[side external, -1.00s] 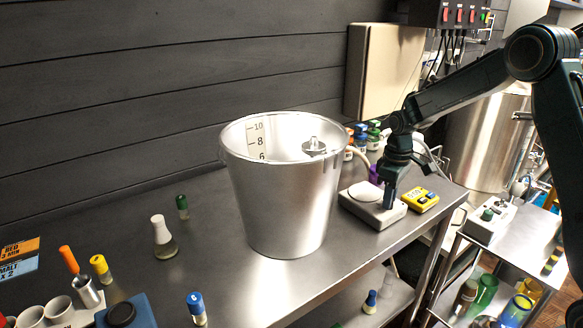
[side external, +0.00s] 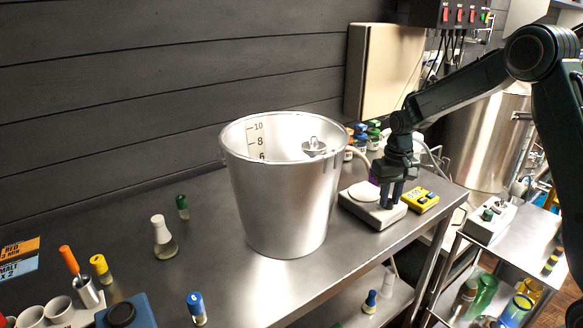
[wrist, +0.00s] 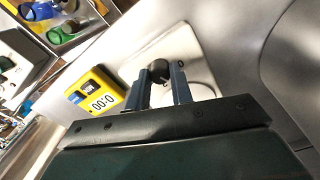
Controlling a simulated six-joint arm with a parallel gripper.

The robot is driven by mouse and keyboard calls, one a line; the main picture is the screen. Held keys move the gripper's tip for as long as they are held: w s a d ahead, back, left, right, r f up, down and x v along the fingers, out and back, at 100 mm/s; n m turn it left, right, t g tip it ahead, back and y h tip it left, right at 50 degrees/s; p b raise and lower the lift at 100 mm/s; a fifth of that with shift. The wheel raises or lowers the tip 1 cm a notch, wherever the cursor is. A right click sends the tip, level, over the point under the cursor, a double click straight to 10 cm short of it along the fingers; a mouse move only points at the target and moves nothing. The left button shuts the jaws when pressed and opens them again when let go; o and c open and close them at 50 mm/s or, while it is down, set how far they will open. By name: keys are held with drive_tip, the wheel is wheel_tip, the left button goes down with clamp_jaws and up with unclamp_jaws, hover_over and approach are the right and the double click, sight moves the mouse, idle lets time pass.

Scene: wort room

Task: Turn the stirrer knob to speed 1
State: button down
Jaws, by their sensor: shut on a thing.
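The stirrer (side external: 362,212) is a low off-white box with a round pale plate (side external: 364,191) on top. It stands on the steel bench to the right of the large metal bucket. Its dark round knob (wrist: 159,70) shows in the wrist view between my two fingers. My gripper (side external: 391,203) points down over the stirrer's right part, and its fingers (wrist: 161,84) are shut on the knob. In the side view the fingers hide the knob.
A yellow timer (side external: 421,200) lies close to the right of the stirrer; its display reads 00:0-something in the wrist view (wrist: 97,92). The big metal bucket (side external: 283,200) stands to the left. Several capped bottles (side external: 362,137) stand behind. The bench's front edge is near.

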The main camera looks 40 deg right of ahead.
sight(389, 200)
idle(0.4)
drive_tip(key=c, duration=1.2)
unclamp_jaws()
drive_tip(key=shift+c, duration=0.2)
drive_tip(key=shift+r, duration=0.15)
wheel_tip(389, 200, up, 14)
